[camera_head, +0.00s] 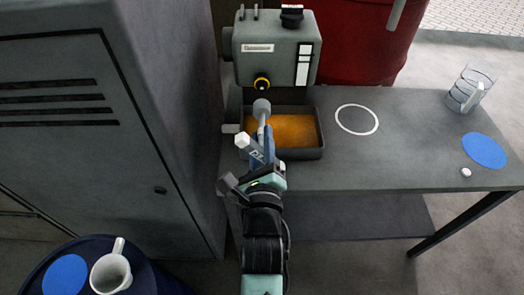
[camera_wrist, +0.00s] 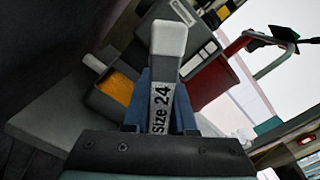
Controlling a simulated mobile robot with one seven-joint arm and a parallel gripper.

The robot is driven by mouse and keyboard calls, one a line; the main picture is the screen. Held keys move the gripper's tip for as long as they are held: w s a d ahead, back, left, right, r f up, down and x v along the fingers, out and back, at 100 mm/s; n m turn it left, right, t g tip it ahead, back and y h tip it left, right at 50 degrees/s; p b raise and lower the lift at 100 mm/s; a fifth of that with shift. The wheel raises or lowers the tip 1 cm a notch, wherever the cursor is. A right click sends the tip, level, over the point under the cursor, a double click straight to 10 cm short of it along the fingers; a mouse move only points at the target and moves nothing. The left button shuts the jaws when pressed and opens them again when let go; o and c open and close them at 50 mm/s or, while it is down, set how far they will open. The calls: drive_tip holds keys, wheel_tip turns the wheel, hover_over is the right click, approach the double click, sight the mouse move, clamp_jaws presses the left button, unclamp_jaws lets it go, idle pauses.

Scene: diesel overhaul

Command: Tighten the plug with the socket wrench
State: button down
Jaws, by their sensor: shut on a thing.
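The plug (camera_head: 262,83) is a dark round piece with a yellow ring, low on the front of a grey box-shaped unit (camera_head: 252,60). My gripper (camera_head: 263,147) is shut on the socket wrench (camera_head: 262,107), with its blue fingers on either side of the handle. The wrench's grey round socket end points toward the unit and shows just below the plug in the head view, with a small gap in the picture. In the wrist view the wrench (camera_wrist: 168,40) has a pale end and a "size 24" label between the fingers. The plug is not visible there.
A dark tray (camera_head: 322,140) with orange liquid lies under the wrench on the grey table (camera_head: 400,165). A tall dark cabinet (camera_head: 150,150) stands close on the left.

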sight(262, 114)
drive_tip(key=n, duration=0.3)
drive_tip(key=shift+w, duration=0.25)
drive_tip(key=n, duration=0.4)
drive_tip(key=shift+w+r+n, duration=0.15)
drive_tip(key=shift+w+n, duration=0.1)
drive_tip(key=shift+n, duration=0.05)
drive_tip(key=n, duration=0.3)
drive_tip(key=shift+w+n+p, duration=0.3)
drive_tip(key=shift+n+p, duration=0.1)
drive_tip(key=n, duration=0.5)
drive_tip(key=shift+w, duration=0.3)
drive_tip(key=shift+w+b, duration=0.4)
drive_tip(key=shift+w, duration=1.2)
drive_tip(key=shift+w, duration=0.1)
